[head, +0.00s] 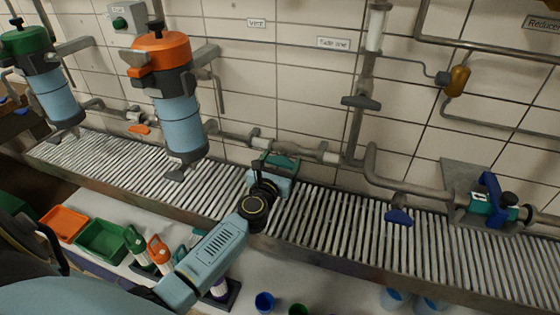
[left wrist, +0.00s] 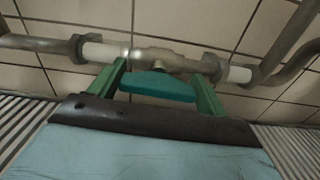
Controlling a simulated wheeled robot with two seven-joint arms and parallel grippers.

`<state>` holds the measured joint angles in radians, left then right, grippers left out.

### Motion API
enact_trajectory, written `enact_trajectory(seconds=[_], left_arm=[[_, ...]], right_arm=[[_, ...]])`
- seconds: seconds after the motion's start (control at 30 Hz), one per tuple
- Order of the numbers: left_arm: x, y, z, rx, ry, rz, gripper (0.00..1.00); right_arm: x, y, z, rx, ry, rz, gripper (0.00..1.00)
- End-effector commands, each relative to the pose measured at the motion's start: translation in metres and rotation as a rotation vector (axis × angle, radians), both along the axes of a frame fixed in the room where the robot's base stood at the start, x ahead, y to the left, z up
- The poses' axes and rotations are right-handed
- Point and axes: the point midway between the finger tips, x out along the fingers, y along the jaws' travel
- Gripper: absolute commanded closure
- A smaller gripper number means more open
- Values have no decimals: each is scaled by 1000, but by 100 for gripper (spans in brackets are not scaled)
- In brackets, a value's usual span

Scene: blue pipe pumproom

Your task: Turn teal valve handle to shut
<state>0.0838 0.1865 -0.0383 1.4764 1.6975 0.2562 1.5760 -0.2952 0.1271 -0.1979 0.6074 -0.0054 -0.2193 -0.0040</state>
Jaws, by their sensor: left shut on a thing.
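The teal valve handle (left wrist: 158,87) sits in front of the valve body (left wrist: 160,59) on the grey wall pipe in the left wrist view. It lies crosswise, roughly along the pipe's line. My left gripper (left wrist: 157,74) has a green finger at each end of the handle and is shut on it. In the head view my left gripper (head: 277,167) reaches over the slatted ledge to the pipe. My wrist partly hides the teal handle there. My right gripper is in neither view.
The slatted ledge (head: 330,225) runs below the pipe. An orange-topped filter housing (head: 178,120) stands left of my arm. A blue handle (head: 398,216) and a blue-levered valve (head: 490,203) are to the right. Green and orange bins (head: 101,240) are at lower left.

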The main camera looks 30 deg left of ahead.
Motion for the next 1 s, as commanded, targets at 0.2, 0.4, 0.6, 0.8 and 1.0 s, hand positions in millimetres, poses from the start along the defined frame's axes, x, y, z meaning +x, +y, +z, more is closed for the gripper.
enact_trajectory(seconds=[0.2,0.4,0.6,0.8,1.0], left_arm=[[0,-1,0,137,35,0,46],[0,-2,0,316,78,1,46],[1,-3,0,502,123,0,46],[1,-4,-1,687,166,-1,46],[1,-5,-2,873,211,-1,46]], right_arm=[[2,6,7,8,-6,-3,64],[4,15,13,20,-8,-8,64],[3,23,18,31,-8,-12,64],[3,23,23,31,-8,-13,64],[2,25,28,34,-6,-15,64]])
